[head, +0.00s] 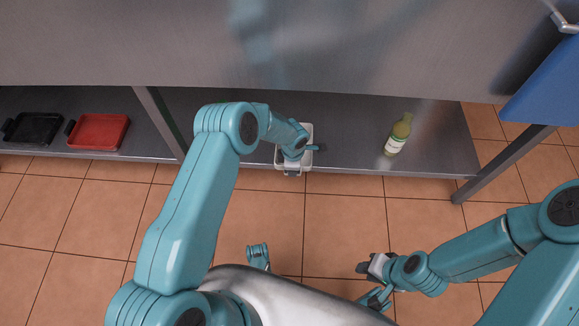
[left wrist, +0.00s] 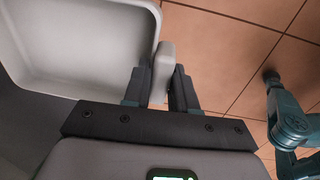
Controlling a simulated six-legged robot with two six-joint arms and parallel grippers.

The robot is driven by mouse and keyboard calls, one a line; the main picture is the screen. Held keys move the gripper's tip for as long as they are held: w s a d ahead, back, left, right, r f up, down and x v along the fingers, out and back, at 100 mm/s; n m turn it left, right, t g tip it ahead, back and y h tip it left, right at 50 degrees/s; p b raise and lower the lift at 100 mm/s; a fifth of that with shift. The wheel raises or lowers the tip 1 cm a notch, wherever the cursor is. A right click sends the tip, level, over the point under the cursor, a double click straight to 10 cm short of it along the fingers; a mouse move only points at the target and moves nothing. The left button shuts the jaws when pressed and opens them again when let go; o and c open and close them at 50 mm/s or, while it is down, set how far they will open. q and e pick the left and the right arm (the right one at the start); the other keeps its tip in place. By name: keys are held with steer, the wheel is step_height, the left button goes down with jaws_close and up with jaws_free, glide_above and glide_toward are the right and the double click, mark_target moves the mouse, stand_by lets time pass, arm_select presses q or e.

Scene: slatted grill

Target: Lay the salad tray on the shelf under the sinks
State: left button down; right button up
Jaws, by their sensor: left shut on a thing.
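The salad tray is a white, shallow, empty tray (head: 307,130) at the lower shelf's front edge in the head view, largely hidden by my left arm. My left gripper (head: 292,170) is shut on its near end. In the left wrist view the tray (left wrist: 85,45) fills the upper left, and the left fingers (left wrist: 160,88) pinch its pale handle tab. Whether the tray touches the shelf or is just above it, I cannot tell. The metal shelf (head: 350,150) runs under the steel counter. My right gripper (head: 366,268) is over the floor, away from the tray; its jaw opening is unclear.
A red tray (head: 98,131) and a black tray (head: 34,128) lie on the left section, beyond a leg (head: 158,120). The shelf between tray and bottle is clear. A counter front (head: 200,45) overhangs.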

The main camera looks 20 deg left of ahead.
arm_select(q)
steer(key=shift+f, duration=0.5)
steer(key=shift+w+f, duration=0.1)
steer(key=shift+r, duration=0.25)
steer(key=shift+f, duration=0.15)
steer(key=c, duration=1.3)
jaws_free()
steer(key=shift+f, duration=0.15)
steer(key=o, duration=0.4)
